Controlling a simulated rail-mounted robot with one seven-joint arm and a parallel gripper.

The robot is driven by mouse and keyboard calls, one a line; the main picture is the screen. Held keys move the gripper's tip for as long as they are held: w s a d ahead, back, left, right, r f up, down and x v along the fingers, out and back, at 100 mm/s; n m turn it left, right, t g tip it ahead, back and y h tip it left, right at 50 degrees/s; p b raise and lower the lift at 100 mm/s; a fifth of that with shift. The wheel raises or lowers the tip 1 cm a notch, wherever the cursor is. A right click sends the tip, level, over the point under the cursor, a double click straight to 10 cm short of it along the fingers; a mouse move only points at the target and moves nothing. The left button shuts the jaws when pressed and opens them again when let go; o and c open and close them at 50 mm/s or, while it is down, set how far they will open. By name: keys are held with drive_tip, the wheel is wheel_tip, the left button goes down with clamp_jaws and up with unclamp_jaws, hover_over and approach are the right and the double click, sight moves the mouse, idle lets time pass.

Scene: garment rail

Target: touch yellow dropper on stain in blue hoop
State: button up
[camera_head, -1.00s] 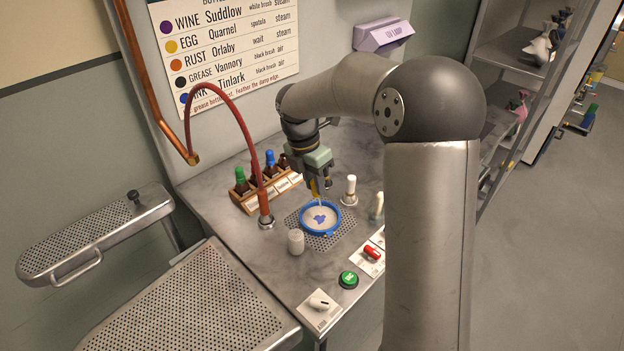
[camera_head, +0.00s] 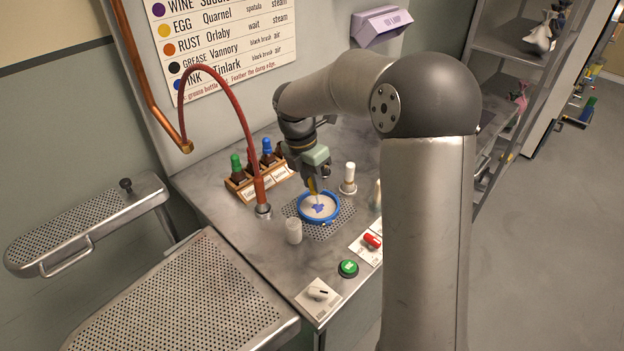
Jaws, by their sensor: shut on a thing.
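The blue hoop (camera_head: 334,220) lies on the perforated plate in the counter, around pale cloth. A dark blue stain (camera_head: 319,208) shows on the cloth inside it. My gripper (camera_head: 313,184) is shut on the yellow dropper (camera_head: 312,187), over the far side of the hoop. The dropper's pale tip points down at the stain. It looks at or just above the stain; I cannot tell whether they touch.
A wooden rack (camera_head: 241,187) with several capped bottles stands left of the hoop. A red hose (camera_head: 243,125) arches beside it. A white cylinder (camera_head: 294,231) and a white-topped bottle (camera_head: 348,178) flank the hoop. A green button (camera_head: 348,268) and red switch (camera_head: 372,241) lie nearer.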

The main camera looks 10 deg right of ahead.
drive_tip(key=shift+f, duration=0.65)
idle(2.0)
wheel_tip(320, 180, up, 7)
drive_tip(key=p, duration=0.7)
drive_tip(key=shift+r, duration=0.1)
idle(0.5)
